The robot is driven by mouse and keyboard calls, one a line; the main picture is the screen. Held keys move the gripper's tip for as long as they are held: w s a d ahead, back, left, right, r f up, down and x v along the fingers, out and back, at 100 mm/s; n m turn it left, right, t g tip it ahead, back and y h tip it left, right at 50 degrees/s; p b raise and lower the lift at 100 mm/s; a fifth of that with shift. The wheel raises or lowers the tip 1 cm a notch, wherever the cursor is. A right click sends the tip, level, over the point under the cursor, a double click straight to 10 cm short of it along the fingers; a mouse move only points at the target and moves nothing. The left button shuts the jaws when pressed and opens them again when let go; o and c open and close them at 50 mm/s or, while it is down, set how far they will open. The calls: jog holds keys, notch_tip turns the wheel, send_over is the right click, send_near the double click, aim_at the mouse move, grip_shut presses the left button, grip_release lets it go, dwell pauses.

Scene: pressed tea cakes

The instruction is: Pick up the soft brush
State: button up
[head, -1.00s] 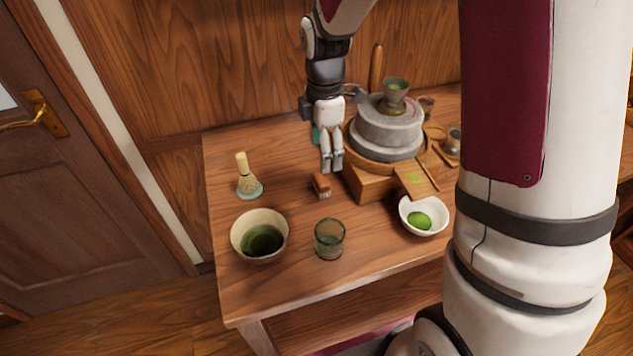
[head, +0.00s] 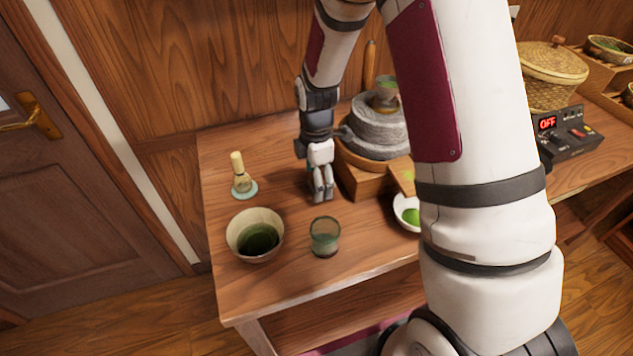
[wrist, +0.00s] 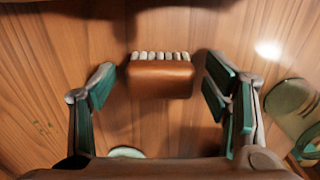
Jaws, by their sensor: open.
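The soft brush (wrist: 160,77) shows in the wrist view as a brown block with a row of pale bristle tufts along its far edge. It lies on the wooden table, centred ahead of my gripper. My gripper (wrist: 162,90) is open, with one teal-padded finger to the left of the brush and one to the right, and gaps on both sides. In the head view my gripper (head: 321,199) points down low over the table, left of the stone mill. There the brush is hidden behind the gripper.
A green glass (head: 325,237) stands in front of my gripper. A bowl of dark green tea (head: 256,236) and a bamboo whisk (head: 240,172) are to the left. The stone mill (head: 375,132) stands close on the right, with a white bowl (head: 405,213) partly behind my arm.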

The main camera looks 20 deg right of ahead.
jog(key=c, duration=1.2)
jog(key=shift+r, duration=0.5)
jog(key=r, duration=0.2)
jog(key=shift+s+d+r, duration=0.15)
jog(key=shift+s+r, duration=0.2)
jog(key=shift+r, duration=0.05)
jog(key=s+d, duration=0.1)
jog(key=s, duration=0.3)
jog(key=s+d+r, duration=0.1)
jog(key=s+d, duration=0.1)
jog(key=s, duration=0.3)
jog(key=s+d, duration=0.2)
jog(key=s, duration=0.3)
jog(key=shift+s+d+r, duration=0.15)
jog(key=shift+d, duration=0.1)
